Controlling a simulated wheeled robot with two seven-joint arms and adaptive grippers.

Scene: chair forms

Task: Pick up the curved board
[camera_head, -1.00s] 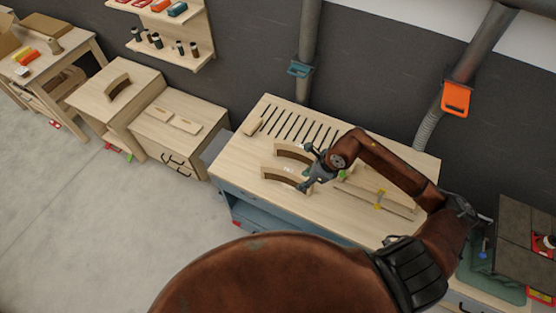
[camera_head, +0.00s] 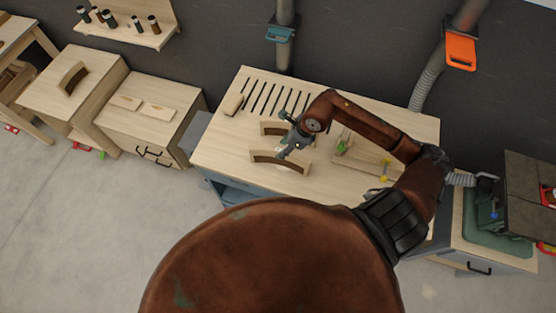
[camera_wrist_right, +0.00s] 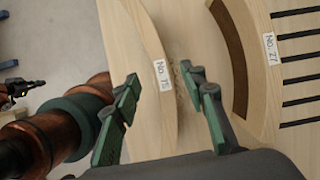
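Two curved boards lie on the wooden workbench top (camera_head: 225,145). The nearer curved board (camera_head: 264,157) shows in the right wrist view (camera_wrist_right: 150,40) with a "No. 15" label. The farther curved board (camera_head: 270,127) shows there with a "No. 21"-like label (camera_wrist_right: 269,50). My right gripper (camera_head: 284,154) is over the middle of the nearer board. In the right wrist view it (camera_wrist_right: 165,100) is open, one finger on each side of that board; contact cannot be told. A small dark shape (camera_wrist_right: 18,88) at that view's left edge may be my left gripper; its state is unclear.
Slots (camera_head: 270,97) and a small wooden block (camera_head: 233,104) lie at the bench's back left. Wooden strips with a green piece (camera_head: 342,147) and a yellow clamp (camera_head: 384,172) lie right of my gripper. A lower cabinet (camera_head: 150,120) stands left.

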